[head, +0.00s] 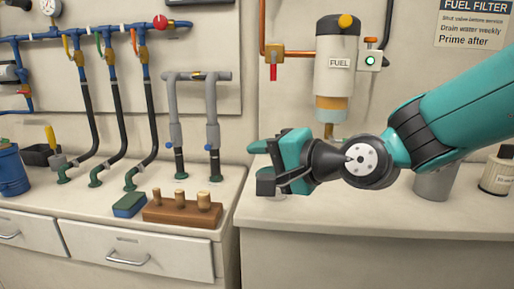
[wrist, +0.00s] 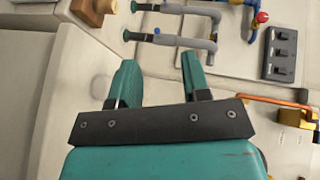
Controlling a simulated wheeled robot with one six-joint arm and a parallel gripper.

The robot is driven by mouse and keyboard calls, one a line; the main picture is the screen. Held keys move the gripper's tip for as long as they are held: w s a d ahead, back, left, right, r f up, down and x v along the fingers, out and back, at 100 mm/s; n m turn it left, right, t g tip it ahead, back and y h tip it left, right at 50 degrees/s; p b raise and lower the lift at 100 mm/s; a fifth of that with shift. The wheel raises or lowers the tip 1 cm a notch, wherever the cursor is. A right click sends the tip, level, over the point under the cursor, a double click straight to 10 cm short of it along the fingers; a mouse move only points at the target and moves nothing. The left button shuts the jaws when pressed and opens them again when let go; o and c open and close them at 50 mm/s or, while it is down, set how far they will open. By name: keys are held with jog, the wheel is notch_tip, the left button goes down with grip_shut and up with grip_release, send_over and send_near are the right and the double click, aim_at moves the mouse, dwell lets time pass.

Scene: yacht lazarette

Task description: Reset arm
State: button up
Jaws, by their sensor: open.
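My teal arm reaches in from the right in the head view. My gripper (head: 262,165) hangs in front of the right counter and points left, with nothing seen in it. In the wrist view my gripper (wrist: 161,85) shows two teal fingers spread wide apart, with an empty gap between them. The gripper is apart from the counters and the pipes.
A wooden block with pegs (head: 182,212) and a blue-green sponge-like block (head: 129,205) lie on the left counter (head: 60,208). Hoses and valves rise behind them. A fuel filter (head: 337,65) hangs behind my arm. A grey cup (head: 436,182) stands on the right counter (head: 380,218).

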jog(key=s+d+f+n+g+h, duration=0.25)
jog(key=s+d+n, duration=0.2)
jog(key=s, duration=0.35)
jog(key=s+d+f+n+g+h, duration=0.25)
jog(key=s+d+n+g, duration=0.2)
jog(key=s, duration=0.25)
jog(key=s+d+f+n+g+h, duration=0.25)
jog(key=s+d+n, duration=0.2)
jog(key=s, duration=0.35)
notch_tip(320, 180, up, 17)
jog(key=p, duration=1.7)
jog(key=shift+w+f, duration=0.15)
jog(key=shift+w, duration=0.1)
jog(key=shift+d, duration=0.1)
